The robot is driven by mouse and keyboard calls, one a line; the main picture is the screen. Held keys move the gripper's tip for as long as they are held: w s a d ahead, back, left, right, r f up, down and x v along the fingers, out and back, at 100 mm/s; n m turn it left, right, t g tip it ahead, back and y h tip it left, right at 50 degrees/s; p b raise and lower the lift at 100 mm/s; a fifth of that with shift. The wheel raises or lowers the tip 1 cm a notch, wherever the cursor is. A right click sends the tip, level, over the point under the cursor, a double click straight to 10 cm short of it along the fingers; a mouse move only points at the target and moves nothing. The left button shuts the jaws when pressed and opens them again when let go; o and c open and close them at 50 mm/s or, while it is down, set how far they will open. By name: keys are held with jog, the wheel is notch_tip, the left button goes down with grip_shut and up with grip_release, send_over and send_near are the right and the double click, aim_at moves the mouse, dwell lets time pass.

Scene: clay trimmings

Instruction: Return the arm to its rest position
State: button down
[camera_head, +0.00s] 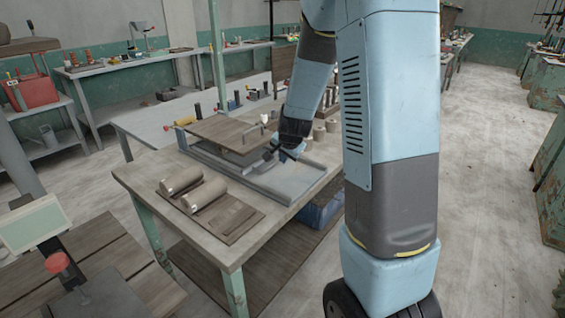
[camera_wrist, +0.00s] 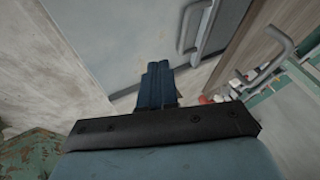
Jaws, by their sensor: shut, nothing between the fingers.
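My arm comes down from the top of the head view and reaches over the workbench (camera_head: 245,245). My gripper (camera_head: 268,155) is at the end of the arm, low over the grey tray-like surface (camera_head: 285,182) on the bench. The dark fingers (camera_wrist: 158,72) lie side by side in the wrist view, shut with nothing between them. Whether the fingertips touch anything below cannot be told. In the wrist view a grey panel (camera_wrist: 110,45) with a metal handle (camera_wrist: 200,35) lies beyond the fingers.
Two clay-coloured rolls (camera_head: 181,181) lie on a wooden board (camera_head: 232,222) at the bench's near left. A raised brown board (camera_head: 222,132) stands behind my gripper. Several small round pots (camera_head: 319,132) stand at its right. Bare floor (camera_head: 490,150) lies right of my arm.

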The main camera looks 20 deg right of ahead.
jog(key=shift+v, duration=0.9)
jog(key=s+a+r+n+y, duration=0.1)
jog(key=s+a+r+n, duration=0.15)
jog(key=s+r, duration=0.4)
jog(key=s+a+r+n, duration=0.2)
jog(key=s+r+n, duration=0.1)
jog(key=s+r, duration=0.35)
jog(key=s+r+n, duration=0.2)
jog(key=s+r, duration=0.1)
jog(key=s, duration=0.5)
jog(key=s+r+n+g, duration=0.1)
jog(key=s+r+n, duration=0.2)
jog(key=s, duration=0.6)
jog(key=shift+r, duration=0.3)
jog(key=c, duration=1.9)
grip_release()
jog(key=shift+a, duration=0.1)
